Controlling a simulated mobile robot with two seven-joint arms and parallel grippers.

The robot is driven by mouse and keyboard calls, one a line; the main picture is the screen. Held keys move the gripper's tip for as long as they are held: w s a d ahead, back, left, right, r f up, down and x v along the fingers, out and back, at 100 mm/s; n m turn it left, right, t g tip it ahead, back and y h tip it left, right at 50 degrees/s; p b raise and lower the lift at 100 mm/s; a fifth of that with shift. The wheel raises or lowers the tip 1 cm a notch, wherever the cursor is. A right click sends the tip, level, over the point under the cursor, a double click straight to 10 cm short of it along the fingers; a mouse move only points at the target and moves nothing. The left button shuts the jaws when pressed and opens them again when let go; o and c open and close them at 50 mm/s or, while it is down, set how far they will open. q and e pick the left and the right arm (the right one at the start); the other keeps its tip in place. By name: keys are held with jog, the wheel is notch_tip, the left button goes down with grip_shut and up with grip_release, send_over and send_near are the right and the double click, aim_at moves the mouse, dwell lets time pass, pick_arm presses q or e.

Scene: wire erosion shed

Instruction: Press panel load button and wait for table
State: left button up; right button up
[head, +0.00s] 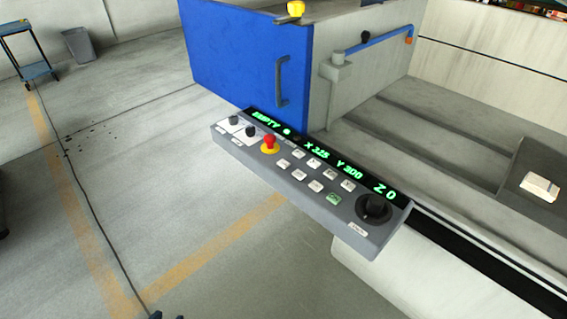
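The grey control panel (285,213) juts out at the front corner of the machine. Its display (320,153) shows green text: EMPTY with a green dot, X 325, Y 300, Z 0. Several pale buttons (316,186) sit in rows below it, and one button is green (333,198). The button labels are too small to read, so I cannot tell which is the load button. A red emergency stop (269,143) on a yellow base and a black knob (373,207) are also on the panel. No gripper is clearly in view.
A blue door (238,60) with a handle stands behind the panel. The machine's open bed (440,140) lies at right, with a pale block (540,186) on a dark surface. A blue trolley (36,70) and grey bin (78,46) stand far left. Floor left of the panel is mostly clear.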

pick_arm(q)
grip_shut()
jog(key=shift+a, duration=0.1)
dwell(1.6)
